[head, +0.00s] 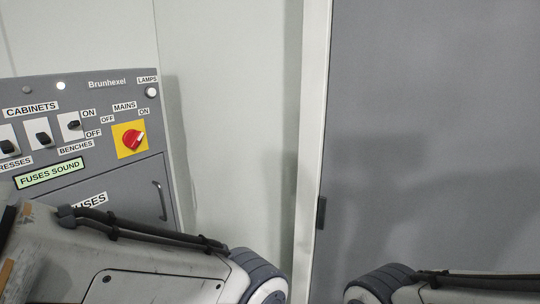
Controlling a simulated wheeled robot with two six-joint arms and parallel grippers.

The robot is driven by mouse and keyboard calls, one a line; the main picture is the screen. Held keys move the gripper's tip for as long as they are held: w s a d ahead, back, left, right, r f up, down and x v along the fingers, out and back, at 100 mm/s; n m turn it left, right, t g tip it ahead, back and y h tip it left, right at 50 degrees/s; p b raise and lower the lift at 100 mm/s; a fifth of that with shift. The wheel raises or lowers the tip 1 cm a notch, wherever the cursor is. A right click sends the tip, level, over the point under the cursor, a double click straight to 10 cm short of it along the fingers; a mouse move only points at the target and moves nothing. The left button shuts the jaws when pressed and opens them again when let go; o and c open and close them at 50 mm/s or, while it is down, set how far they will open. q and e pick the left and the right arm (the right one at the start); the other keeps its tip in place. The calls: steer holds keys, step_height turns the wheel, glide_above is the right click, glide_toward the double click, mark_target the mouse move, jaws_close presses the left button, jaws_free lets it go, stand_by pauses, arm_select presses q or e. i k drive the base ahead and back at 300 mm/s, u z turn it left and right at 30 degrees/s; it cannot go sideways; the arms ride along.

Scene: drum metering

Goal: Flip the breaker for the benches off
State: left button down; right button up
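The grey Brunhexel panel (108,98) stands at the left of the head view. The benches breaker (73,125) is a small black lever on a white plate, above the label BENCHES and beside the ON and OFF labels. Its lever seems to sit higher on its plate, towards ON, than the levers to its left, but it is small. My forearms show at the bottom of the view; both grippers are out of the picture, so whether they are open or shut is hidden.
The cabinets breaker (43,139) and another breaker (8,147) are left of it. The red mains rotary switch (133,140) on yellow is to its right. A grey door (430,120) is at right.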

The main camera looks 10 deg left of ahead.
mark_target(73, 124)
steer(key=k, duration=0.5)
steer(key=u, duration=1.25)
steer(key=i, duration=1.1)
steer(key=z, duration=0.2)
